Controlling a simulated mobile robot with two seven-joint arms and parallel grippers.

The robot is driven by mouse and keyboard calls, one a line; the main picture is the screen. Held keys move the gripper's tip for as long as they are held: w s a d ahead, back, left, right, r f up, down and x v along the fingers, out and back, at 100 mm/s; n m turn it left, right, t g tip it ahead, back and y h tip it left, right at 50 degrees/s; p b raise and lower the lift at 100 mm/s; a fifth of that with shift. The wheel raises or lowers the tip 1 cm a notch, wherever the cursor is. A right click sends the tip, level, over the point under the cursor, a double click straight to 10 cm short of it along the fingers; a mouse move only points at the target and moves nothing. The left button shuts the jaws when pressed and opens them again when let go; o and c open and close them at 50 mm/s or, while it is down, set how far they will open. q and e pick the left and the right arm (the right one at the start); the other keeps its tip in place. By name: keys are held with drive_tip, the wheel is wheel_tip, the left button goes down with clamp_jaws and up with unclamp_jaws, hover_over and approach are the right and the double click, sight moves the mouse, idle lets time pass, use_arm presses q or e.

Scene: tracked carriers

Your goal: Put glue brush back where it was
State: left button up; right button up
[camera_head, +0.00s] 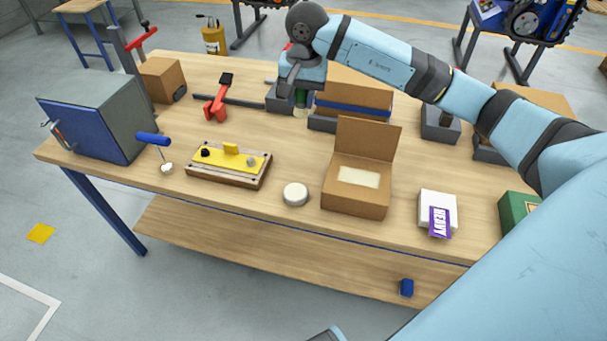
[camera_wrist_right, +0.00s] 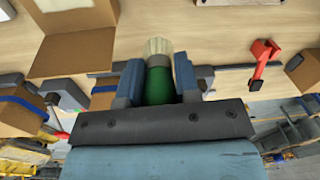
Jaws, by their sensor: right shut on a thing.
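The glue brush (camera_head: 301,111) has a green handle and pale bristles that point down. My right gripper (camera_head: 302,92) is at the back of the workbench (camera_head: 110,150), shut on the brush's green handle. In the right wrist view, the two fingers (camera_wrist_right: 157,82) hold the green handle (camera_wrist_right: 158,88) between them, and the pale bristles (camera_wrist_right: 157,47) stick out past the fingertips. The brush is beside a dark grey block (camera_head: 278,97). I cannot tell whether the bristles touch anything. My left gripper is not in view.
A blue-banded cardboard box (camera_head: 358,95) is close on the right. A red clamp (camera_head: 217,104) lies to the left. A yellow-topped fixture (camera_head: 230,166) and a white round tin (camera_head: 295,193) are nearer the front.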

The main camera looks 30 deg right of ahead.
drive_tip(key=shift+m+g, duration=0.3)
drive_tip(key=shift+m, duration=0.6)
drive_tip(key=f, duration=0.7)
drive_tip(key=d+f, duration=0.1)
drive_tip(key=f, duration=0.5)
drive_tip(key=w+d+f, duration=0.1)
drive_tip(key=f, duration=0.6)
drive_tip(key=shift+f, duration=0.35)
drive_tip(key=shift+f+b, duration=0.15)
drive_tip(key=shift+b, duration=0.2)
drive_tip(key=o, duration=1)
